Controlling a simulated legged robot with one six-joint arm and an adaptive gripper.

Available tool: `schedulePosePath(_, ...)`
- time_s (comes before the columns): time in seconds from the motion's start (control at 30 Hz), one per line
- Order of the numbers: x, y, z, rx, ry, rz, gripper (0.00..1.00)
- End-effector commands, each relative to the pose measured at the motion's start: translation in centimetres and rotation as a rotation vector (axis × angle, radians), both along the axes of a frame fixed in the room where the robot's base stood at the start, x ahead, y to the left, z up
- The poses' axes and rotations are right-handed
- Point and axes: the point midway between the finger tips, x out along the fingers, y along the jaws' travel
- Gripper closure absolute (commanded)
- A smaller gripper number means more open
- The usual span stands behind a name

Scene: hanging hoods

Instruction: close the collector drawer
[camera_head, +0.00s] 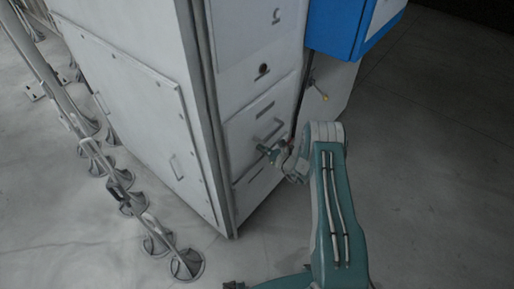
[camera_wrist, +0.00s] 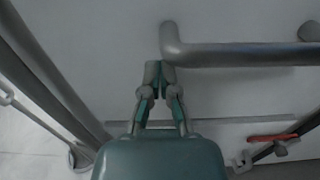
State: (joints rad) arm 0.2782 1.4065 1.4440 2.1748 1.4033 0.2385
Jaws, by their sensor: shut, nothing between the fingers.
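The collector drawer (camera_head: 241,132) is a pale grey front low on the cabinet, with a bar handle (camera_head: 268,131). I cannot tell how far it stands out from the cabinet. My gripper (camera_head: 264,149) is at the lower part of this front, just below the handle. In the wrist view the drawer front (camera_wrist: 105,55) fills the upper part, and the grey handle (camera_wrist: 245,54) runs to the right from its bent end. My gripper (camera_wrist: 160,68) is shut and empty, its tips beside the handle's left end. Whether the tips touch the front or handle is unclear.
The grey cabinet (camera_head: 130,95) stands at the left, with a blue unit (camera_head: 338,25) at upper right. Hoses or poles with round feet (camera_head: 187,264) lie along the left side. A red part (camera_wrist: 272,138) shows below the drawer. The floor (camera_head: 440,150) at right is clear.

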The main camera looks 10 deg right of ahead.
Motion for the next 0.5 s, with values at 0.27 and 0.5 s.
schedulePosePath(0.27,-4.6,-4.2,-0.1,0.007,0.004,-0.005,1.0)
schedulePosePath(0.5,-7.6,-6.4,-0.1,0.004,0.003,-0.001,1.0)
